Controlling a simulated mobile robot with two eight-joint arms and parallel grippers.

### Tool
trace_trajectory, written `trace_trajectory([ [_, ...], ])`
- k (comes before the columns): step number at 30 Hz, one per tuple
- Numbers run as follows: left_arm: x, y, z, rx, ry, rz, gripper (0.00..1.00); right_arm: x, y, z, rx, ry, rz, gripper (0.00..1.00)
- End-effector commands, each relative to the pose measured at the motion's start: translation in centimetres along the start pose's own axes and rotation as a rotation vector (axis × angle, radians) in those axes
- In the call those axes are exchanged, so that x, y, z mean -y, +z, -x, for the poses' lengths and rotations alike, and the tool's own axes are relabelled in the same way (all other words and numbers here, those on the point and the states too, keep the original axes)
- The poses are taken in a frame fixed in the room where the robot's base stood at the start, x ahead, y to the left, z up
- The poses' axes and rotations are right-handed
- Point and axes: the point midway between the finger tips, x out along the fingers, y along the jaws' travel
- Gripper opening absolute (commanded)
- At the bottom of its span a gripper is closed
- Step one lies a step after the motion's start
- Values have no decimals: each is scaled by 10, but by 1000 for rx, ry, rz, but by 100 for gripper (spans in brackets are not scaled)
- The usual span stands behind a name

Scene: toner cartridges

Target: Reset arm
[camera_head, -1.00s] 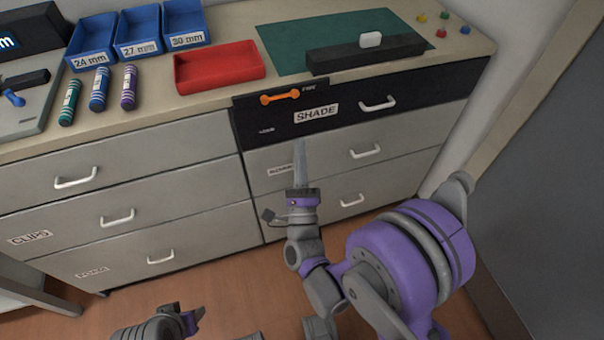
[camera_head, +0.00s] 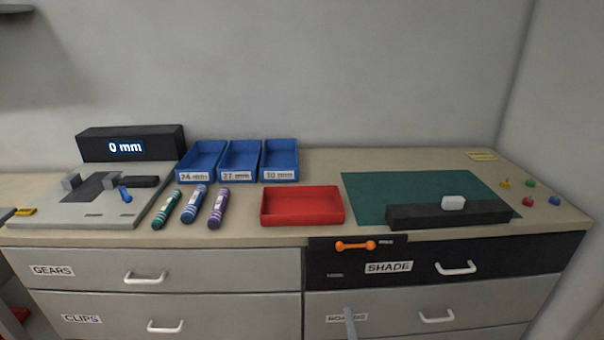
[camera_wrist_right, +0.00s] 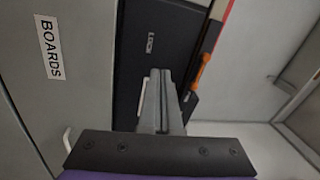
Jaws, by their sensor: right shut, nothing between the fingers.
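My right gripper (camera_head: 349,318) shows only as a grey fingertip at the bottom edge of the head view, in front of the drawer fronts below the SHADE drawer (camera_head: 420,262). In the right wrist view its two grey fingers (camera_wrist_right: 162,80) lie together, shut and empty, in front of the dark drawer front. My left gripper is out of view. Three striped cartridges, teal (camera_head: 166,210), blue (camera_head: 194,204) and purple (camera_head: 218,208), lie side by side on the counter.
Three blue bins (camera_head: 238,163) stand behind the cartridges. A gauge reading 0 mm (camera_head: 127,146) is at left.

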Motion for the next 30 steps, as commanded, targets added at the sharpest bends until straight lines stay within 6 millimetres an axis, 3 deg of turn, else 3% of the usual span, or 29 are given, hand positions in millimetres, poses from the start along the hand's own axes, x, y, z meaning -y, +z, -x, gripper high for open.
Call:
trace_trajectory([
  [4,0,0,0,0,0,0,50,-22,2,19,172,261,335,0],
  [7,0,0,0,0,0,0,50,-41,-2,47,315,429,554,0],
  [13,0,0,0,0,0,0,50,-70,-20,127,627,710,898,0],
  [21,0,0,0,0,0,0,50,-82,-47,231,997,951,1141,0],
  [23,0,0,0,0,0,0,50,-82,-54,254,1078,995,1176,0],
  [30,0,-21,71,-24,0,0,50,-9,-62,244,1052,970,1182,0],
])
